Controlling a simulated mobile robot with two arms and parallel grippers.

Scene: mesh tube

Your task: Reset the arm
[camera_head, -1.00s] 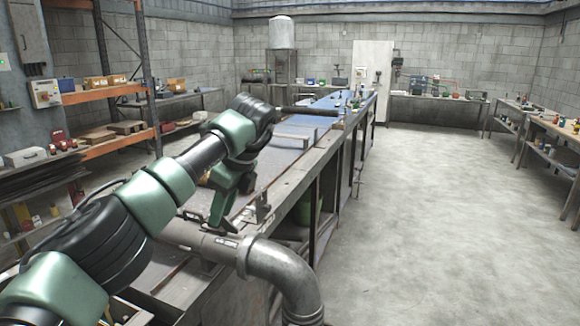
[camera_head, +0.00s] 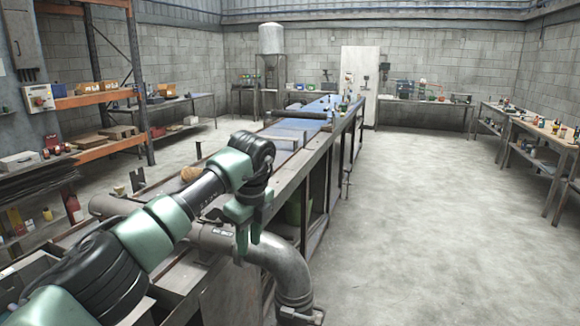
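My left arm comes in from the lower left, green and black. Its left gripper (camera_head: 246,248) points down beside the front side of the long workbench (camera_head: 285,170), just above and in front of a grey bent pipe (camera_head: 290,275). I see nothing held in it, but the finger gap is too small to judge. My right arm and gripper are not in view.
A dark horizontal tube (camera_head: 296,114) lies across the bench farther back. Orange shelving (camera_head: 100,145) stands at the left. Side tables (camera_head: 535,130) with small items stand at the right. The concrete floor (camera_head: 420,220) between is clear.

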